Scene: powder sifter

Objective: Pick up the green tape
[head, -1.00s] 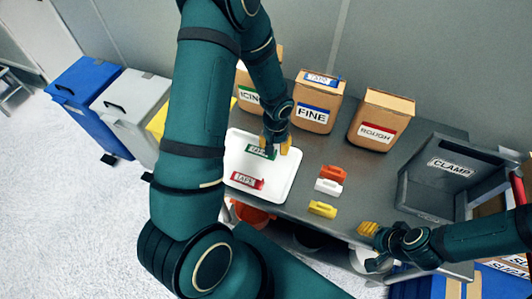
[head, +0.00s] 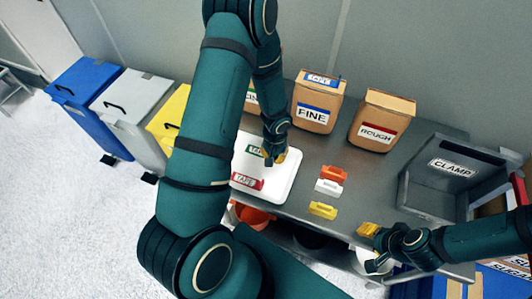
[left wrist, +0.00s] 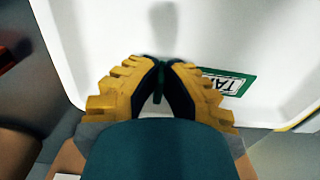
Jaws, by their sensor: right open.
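The green tape (head: 255,152), a flat green-edged label, lies on the white tray (head: 286,181). My left gripper (head: 275,156) is low over the tray at the tape's right end and hides part of it. In the left wrist view the green tape (left wrist: 237,84) shows to the right of my left fingers (left wrist: 161,68). The fingertips are close together with a dark green sliver between them; whether they grip the tape is unclear. My right gripper (head: 368,230) is open and empty at the table's front edge.
A red tape (head: 247,181) lies on the same tray. Orange (head: 333,173), white (head: 328,187) and yellow (head: 323,210) pieces stand to its right. Boxes marked FINE (head: 313,114) and ROUGH (head: 377,131) stand behind. A grey CLAMP bin (head: 452,168) is at the right.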

